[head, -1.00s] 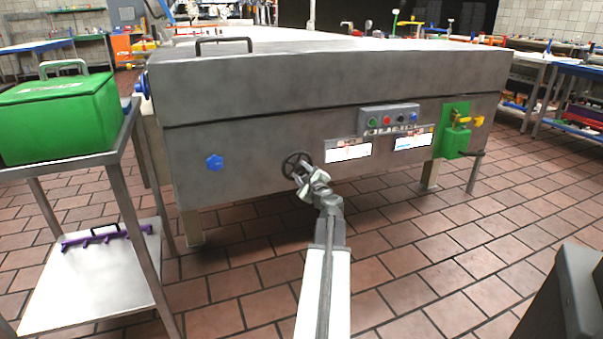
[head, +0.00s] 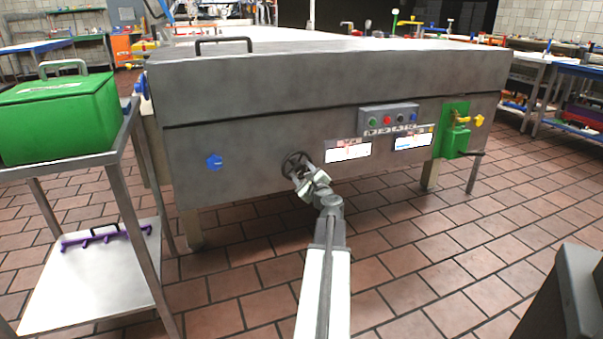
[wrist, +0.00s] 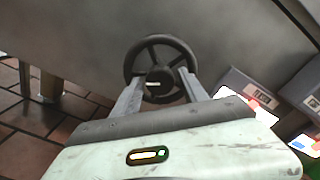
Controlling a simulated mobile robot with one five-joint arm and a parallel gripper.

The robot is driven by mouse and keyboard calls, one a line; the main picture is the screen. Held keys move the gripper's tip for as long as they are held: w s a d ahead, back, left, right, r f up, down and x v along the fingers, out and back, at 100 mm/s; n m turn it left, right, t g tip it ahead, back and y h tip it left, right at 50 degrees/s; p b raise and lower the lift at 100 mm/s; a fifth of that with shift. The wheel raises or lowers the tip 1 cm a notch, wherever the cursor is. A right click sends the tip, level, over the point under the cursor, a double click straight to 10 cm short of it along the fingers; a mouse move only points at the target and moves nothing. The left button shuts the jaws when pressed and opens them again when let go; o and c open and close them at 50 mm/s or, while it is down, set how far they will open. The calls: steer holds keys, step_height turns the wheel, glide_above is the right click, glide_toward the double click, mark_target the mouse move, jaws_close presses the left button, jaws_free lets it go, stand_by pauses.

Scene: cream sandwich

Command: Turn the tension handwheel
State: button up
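The tension handwheel is a dark spoked wheel (head: 295,161) on the front face of the grey machine. In the wrist view the handwheel (wrist: 160,45) is straight ahead, with its hub in the middle. My gripper (head: 302,175) is at the wheel's lower right in the head view and hides part of it. In the wrist view my gripper (wrist: 161,78) is open, with one finger on each side of the hub and both crossing in front of the lower rim. I cannot tell whether the fingers touch the wheel.
A blue knob (head: 215,162) is left of the wheel. White labels (head: 348,150), a button panel (head: 389,118) and a green plate with a yellow valve (head: 455,130) are to the right. A steel cart (head: 125,135) with a green box (head: 58,118) stands at left.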

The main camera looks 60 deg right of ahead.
stand_by(0.3)
steer(key=v, duration=0.8)
steer(key=w+d+n, duration=0.1)
steer(key=w+n, duration=0.1)
steer(key=n, duration=0.7)
steer(key=w+d+n, duration=0.2)
steer(key=n, duration=0.7)
steer(key=w+d+n, duration=0.2)
steer(key=n, duration=0.7)
steer(key=shift+w, duration=0.35)
jaws_close()
